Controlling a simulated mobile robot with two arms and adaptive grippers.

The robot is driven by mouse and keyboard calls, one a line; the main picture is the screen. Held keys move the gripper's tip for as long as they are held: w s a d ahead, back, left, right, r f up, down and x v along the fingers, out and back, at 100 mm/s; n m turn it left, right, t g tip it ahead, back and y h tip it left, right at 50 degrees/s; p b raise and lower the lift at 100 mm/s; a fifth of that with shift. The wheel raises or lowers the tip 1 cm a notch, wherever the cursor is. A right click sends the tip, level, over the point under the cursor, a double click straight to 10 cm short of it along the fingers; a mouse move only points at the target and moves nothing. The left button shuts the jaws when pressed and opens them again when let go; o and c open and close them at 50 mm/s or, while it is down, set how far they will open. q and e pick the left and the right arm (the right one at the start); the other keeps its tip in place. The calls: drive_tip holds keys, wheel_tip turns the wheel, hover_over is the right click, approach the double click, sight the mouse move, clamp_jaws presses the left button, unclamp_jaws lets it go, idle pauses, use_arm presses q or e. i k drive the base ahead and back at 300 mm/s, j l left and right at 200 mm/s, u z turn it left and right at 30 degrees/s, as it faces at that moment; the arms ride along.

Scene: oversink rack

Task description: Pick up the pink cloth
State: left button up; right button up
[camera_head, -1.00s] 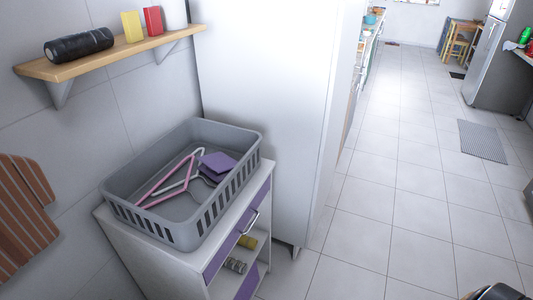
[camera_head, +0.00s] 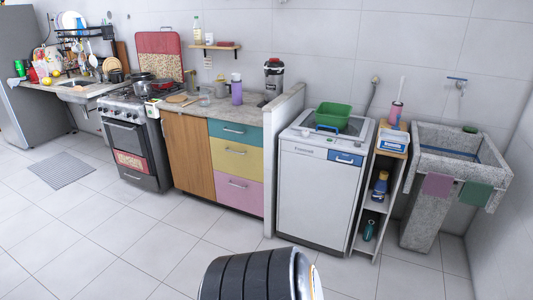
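The pink cloth (camera_head: 437,186) hangs over the front rim of the grey stone laundry sink (camera_head: 420,160) at the far right. It looks flat and dull pink. A green cloth (camera_head: 475,194) hangs on the same rim just to its right, close beside it. Neither of my grippers shows. A black ribbed part at the bottom middle looks like part of my own arm, and it is well away from the cloth.
A narrow shelf (camera_head: 392,152) with bottles and a box stands left of the sink. A washing machine (camera_head: 318,190) with a green basin (camera_head: 332,117) on top is beside it. A counter and a stove (camera_head: 135,145) stand further left. Open tiled floor lies in front.

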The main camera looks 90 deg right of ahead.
sight(438, 184)
drive_tip(key=l+z, duration=0.1)
drive_tip(key=z, duration=3.95)
